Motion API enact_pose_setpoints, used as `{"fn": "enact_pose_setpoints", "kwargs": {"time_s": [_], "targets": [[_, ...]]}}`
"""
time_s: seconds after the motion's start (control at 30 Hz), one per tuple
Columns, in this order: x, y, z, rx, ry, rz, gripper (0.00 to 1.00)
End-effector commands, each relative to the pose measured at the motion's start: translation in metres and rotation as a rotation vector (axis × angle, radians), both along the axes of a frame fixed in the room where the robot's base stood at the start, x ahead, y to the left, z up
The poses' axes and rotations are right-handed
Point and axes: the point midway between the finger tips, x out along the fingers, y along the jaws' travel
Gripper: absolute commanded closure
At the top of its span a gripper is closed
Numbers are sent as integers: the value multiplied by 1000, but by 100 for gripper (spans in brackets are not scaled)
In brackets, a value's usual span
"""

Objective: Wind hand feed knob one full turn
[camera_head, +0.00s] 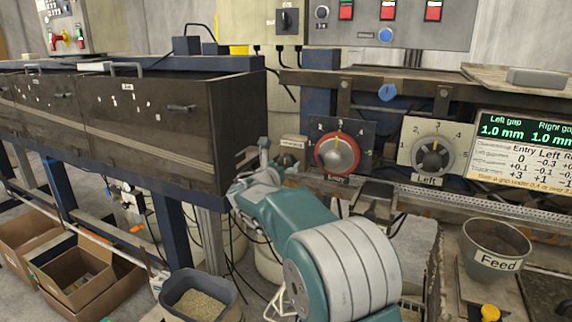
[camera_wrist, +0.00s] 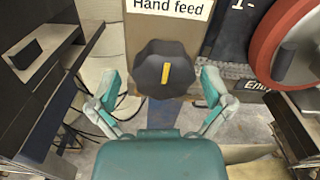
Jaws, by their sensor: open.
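The hand feed knob (camera_wrist: 163,70) is black and lobed, with a yellow mark standing nearly upright and tilted slightly right. It sits on a tan post under a white "Hand feed" label (camera_wrist: 170,7). In the wrist view my gripper (camera_wrist: 163,91) is open, with one finger to each side of the knob and a gap on both sides. Its fingertips are a little below the knob's centre in the picture. In the head view my gripper (camera_head: 264,165) reaches toward the post, and the knob itself cannot be made out there.
Right of the knob is a red-rimmed dial (camera_head: 337,154), also close by in the wrist view (camera_wrist: 285,45). A grey dial (camera_head: 432,153) marked "Left" is further right. A dark oven-like housing (camera_head: 238,125) stands close on the left. A "Feed" bucket (camera_head: 494,248) is at right.

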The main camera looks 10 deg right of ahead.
Motion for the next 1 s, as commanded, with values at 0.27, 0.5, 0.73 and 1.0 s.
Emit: {"fn": "enact_pose_setpoints", "kwargs": {"time_s": [0.27,0.5,0.73,1.0], "targets": [[6,-5,0,0,0,0,0],[6,-5,0,0,0,0,62],[7,-4,0,0,0,2,77],[7,-4,0,39,-28,4,77]]}}
